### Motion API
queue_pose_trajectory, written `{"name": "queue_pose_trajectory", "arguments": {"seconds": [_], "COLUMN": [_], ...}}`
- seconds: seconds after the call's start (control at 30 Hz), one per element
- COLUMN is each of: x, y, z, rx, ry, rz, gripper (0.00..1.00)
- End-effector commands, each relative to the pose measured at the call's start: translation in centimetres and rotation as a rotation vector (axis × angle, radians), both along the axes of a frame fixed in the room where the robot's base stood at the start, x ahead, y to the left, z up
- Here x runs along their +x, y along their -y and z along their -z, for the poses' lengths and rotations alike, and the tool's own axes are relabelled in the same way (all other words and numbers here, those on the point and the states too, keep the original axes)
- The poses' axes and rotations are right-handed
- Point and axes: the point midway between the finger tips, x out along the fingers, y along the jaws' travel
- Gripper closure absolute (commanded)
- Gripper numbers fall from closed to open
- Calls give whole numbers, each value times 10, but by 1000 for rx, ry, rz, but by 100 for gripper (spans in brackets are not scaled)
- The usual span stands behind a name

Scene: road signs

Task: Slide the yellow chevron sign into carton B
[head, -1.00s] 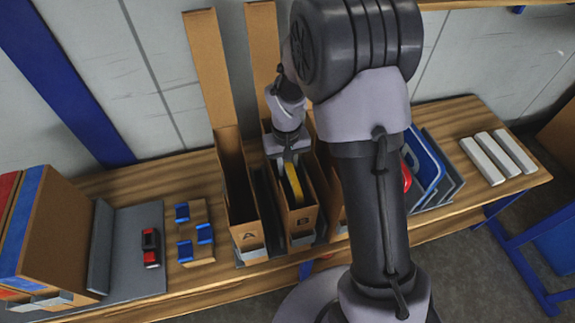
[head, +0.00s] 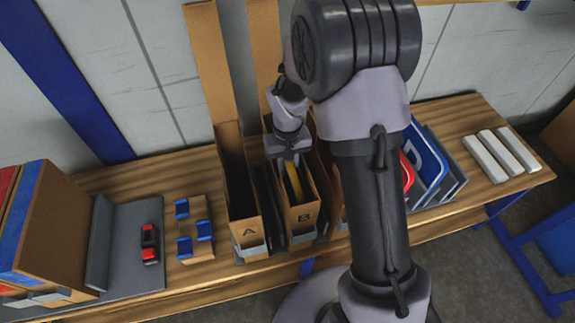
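The yellow chevron sign (head: 294,183) stands on edge inside carton B (head: 303,216), a narrow open-topped cardboard carton on the bench. Only a yellow strip of it shows between the carton's walls; its chevron face is hidden. My gripper (head: 291,160) is over the rear of carton B, right at the sign's upper back end. Its fingers are small and mostly hidden, so I cannot tell whether they touch the sign.
Carton A (head: 248,235) stands just left of carton B, with a tall raised flap behind. Blue and red signs (head: 424,162) lean in a rack on the right. A block with blue clips (head: 196,240) and a red-black tool (head: 150,245) lie left.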

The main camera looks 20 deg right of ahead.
Motion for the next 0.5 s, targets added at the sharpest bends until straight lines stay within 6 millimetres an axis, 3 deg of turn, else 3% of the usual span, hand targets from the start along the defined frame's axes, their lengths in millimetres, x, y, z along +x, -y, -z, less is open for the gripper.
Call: {"name": "queue_pose_trajectory", "arguments": {"seconds": [0.5], "x": [0], "y": [0], "z": [8], "rx": [0], "ry": [1], "rz": [0], "gripper": [100]}}
